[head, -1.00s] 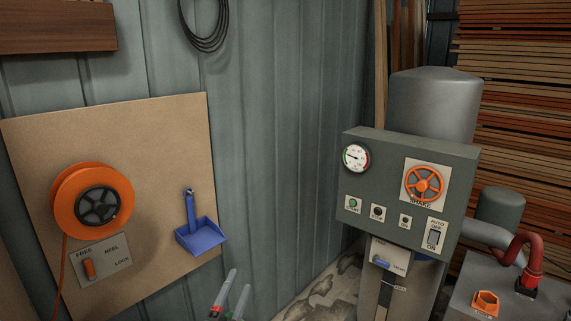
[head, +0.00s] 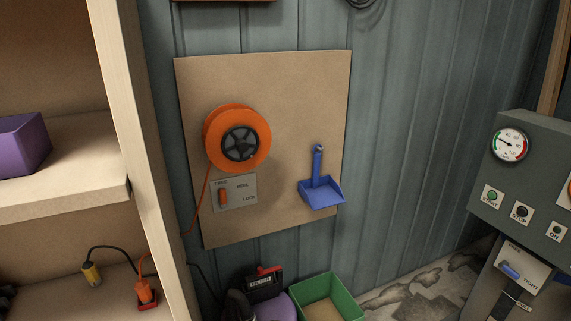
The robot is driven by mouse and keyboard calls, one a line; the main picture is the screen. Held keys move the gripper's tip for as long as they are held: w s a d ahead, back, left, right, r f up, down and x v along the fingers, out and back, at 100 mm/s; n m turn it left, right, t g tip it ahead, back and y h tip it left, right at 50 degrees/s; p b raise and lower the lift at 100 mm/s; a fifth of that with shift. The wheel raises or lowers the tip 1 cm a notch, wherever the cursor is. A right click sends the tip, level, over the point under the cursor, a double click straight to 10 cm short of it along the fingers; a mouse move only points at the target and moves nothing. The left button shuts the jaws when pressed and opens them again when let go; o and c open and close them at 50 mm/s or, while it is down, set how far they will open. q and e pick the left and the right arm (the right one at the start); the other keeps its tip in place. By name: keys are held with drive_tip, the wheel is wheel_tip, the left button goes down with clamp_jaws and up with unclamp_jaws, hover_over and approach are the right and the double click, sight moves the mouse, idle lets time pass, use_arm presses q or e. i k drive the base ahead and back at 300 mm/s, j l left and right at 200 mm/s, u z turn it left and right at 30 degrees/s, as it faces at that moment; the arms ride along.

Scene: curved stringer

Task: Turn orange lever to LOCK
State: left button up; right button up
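The orange lever (head: 223,197) sits on a small grey plate (head: 235,193) fixed to a tan board (head: 275,85) on the wall. The plate reads FREE at upper left, REEL at upper right and LOCK at lower right. The lever stands about upright on the left part of the plate, under FREE. An orange reel (head: 214,130) hangs just above the plate, and its orange cord runs down past the plate's left side. Neither of my grippers shows in the head view now.
A blue dustpan (head: 321,193) hangs right of the reel. A wooden shelf (head: 120,110) with a purple box (head: 22,146) stands at left. A green bin (head: 329,298) is below the board. A grey control panel (head: 485,165) stands at right.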

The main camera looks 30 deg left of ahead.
sight(222, 202)
drive_tip(key=u, duration=0.4)
drive_tip(key=j+u, duration=0.15)
drive_tip(key=u, duration=0.6)
drive_tip(key=i+l, duration=0.1)
drive_tip(key=l, duration=0.25)
drive_tip(key=i+l, duration=0.5)
drive_tip(key=i+l+z, duration=0.05)
